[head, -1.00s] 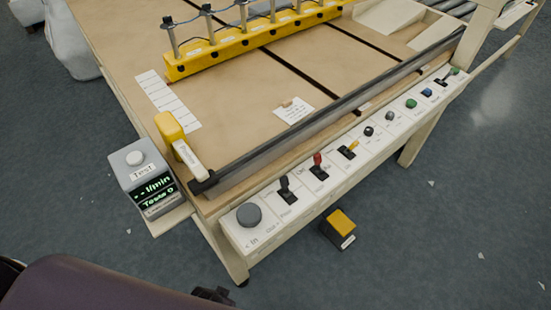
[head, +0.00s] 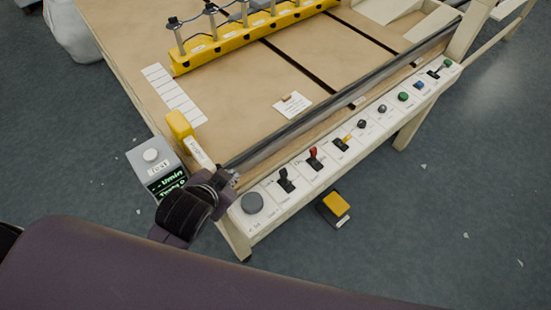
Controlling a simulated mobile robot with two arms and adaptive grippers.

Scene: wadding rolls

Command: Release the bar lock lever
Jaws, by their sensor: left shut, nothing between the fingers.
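The lever with a yellow grip (head: 180,125) and a white labelled arm stands at the left end of the long dark metal bar (head: 330,110); I take it as the bar lock lever. Its label is too small to read fully. My left gripper (head: 232,176) is shut and empty, by the bar's left end and the foot of the lever. It hides the lever's pivot, and I cannot tell whether it touches it. My right gripper is not in view.
A white control panel (head: 300,196) with a grey knob (head: 252,203), several small levers and buttons runs along the table's front edge. A grey display box (head: 150,160) is left of my gripper. A yellow rail (head: 240,43) lies farther back. A pedal (head: 336,204) is on the floor.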

